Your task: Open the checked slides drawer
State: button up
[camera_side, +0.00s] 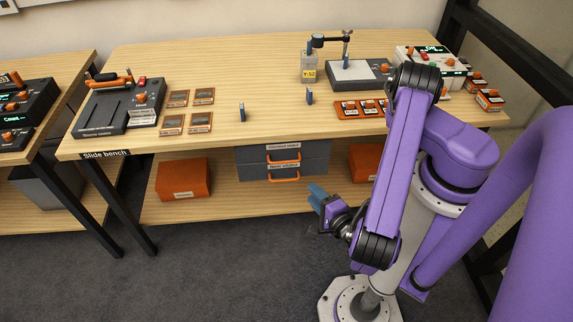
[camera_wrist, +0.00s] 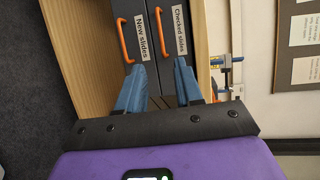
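The checked slides drawer (camera_side: 262,153) is the upper of two grey drawers under the bench and looks shut. Its orange handle (camera_side: 284,158) sits below its label. In the wrist view the drawer (camera_wrist: 184,42) is on the right, with its handle (camera_wrist: 164,37) upright in the picture. My gripper (camera_side: 318,196) is in front of the drawers, to their right in the side view. In the wrist view its blue fingers (camera_wrist: 160,67) are apart with nothing between them. The checked slides handle lies beyond the tips, within the gap's width in the picture, apparently not touched.
The new slides drawer (camera_side: 258,171), also shut, is directly below, with its own orange handle (camera_wrist: 122,40). Orange boxes stand on the lower shelf at left (camera_side: 183,179) and right (camera_side: 364,161). The bench top (camera_side: 240,75) overhangs the drawers. The floor before them is clear.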

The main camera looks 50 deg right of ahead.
jog(key=x, duration=1.7)
grip_shut()
dwell(1.2)
